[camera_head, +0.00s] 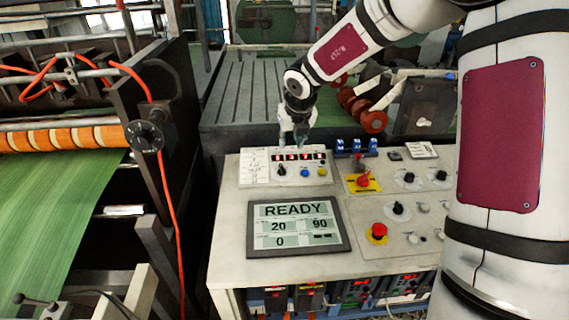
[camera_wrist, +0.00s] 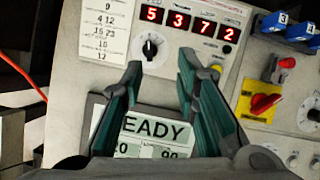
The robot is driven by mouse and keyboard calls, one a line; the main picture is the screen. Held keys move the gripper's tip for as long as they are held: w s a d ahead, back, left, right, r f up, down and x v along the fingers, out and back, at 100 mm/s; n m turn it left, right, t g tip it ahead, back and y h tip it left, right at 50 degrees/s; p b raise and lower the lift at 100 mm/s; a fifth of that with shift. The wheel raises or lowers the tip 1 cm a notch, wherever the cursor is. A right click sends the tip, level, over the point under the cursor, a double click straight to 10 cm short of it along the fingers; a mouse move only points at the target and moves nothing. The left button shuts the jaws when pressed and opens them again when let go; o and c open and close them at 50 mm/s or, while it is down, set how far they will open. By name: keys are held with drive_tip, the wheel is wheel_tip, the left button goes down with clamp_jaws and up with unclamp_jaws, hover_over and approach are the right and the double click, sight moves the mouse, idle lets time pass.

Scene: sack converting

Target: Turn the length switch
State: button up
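A black rotary knob (camera_wrist: 151,47) with a white pointer sits on a white dial plate below red digits reading 5 3 7 2 (camera_wrist: 188,22). It also shows in the head view (camera_head: 282,170), on a small raised panel (camera_head: 257,181). I cannot read a label that names it the length switch. My gripper (camera_wrist: 160,64) is open and empty. Its two green-padded fingers point toward this panel, with the knob just beyond and between the tips, apart from them. In the head view my gripper (camera_head: 295,138) hangs above the panel's back edge.
A READY screen (camera_head: 296,227) lies in front of the panel. To its right are a red-yellow switch (camera_head: 363,181), a red mushroom button (camera_head: 378,231) and several black knobs. Blue numbered switches (camera_head: 357,147) stand behind. Green sheet machinery (camera_head: 60,215) is at left.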

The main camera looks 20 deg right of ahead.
sight(282, 167)
drive_tip(key=shift+g, duration=0.4)
drive_tip(key=x, duration=0.4)
drive_tip(key=a+x, duration=0.1)
drive_tip(key=x, duration=0.3)
drive_tip(key=s+x, duration=0.1)
drive_tip(key=x, duration=0.3)
drive_tip(key=shift+w+a+f, duration=0.15)
drive_tip(key=shift+a+f, duration=0.2)
drive_tip(key=shift+f, duration=0.1)
clamp_jaws()
